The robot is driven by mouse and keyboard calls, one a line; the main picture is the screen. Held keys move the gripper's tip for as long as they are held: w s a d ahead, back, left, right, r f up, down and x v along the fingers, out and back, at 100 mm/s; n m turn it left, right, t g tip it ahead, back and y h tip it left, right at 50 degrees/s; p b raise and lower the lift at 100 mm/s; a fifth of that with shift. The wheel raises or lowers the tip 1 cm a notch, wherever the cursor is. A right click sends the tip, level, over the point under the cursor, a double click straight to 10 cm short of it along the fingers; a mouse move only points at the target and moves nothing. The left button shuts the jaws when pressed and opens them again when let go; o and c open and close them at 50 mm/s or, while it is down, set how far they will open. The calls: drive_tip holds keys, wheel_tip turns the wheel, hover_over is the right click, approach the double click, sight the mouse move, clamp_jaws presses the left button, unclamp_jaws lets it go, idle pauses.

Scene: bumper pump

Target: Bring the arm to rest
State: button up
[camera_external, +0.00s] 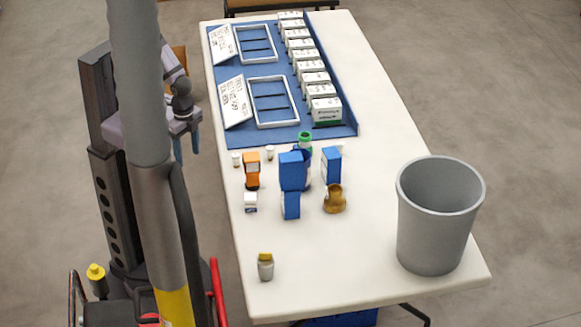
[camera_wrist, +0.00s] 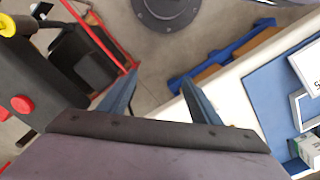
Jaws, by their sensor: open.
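My gripper (camera_external: 187,143) hangs beside the left edge of the white table (camera_external: 290,285), near my own column, in the external view. Its two blue fingers point down and hold nothing. In the wrist view my gripper (camera_wrist: 160,93) shows its blue fingers spread wide apart, with bare floor between them. The table edge and a corner of the blue mat (camera_wrist: 270,85) lie to the right there. My upper arm hides part of the left side in the external view.
A grey bin (camera_external: 435,220) stands at the table's front right. White boxes (camera_external: 313,78) line the blue mat (camera_external: 285,136). Floor lies left of the table.

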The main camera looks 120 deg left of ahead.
wheel_tip(320, 180, up, 8)
drive_tip(key=p, duration=0.6)
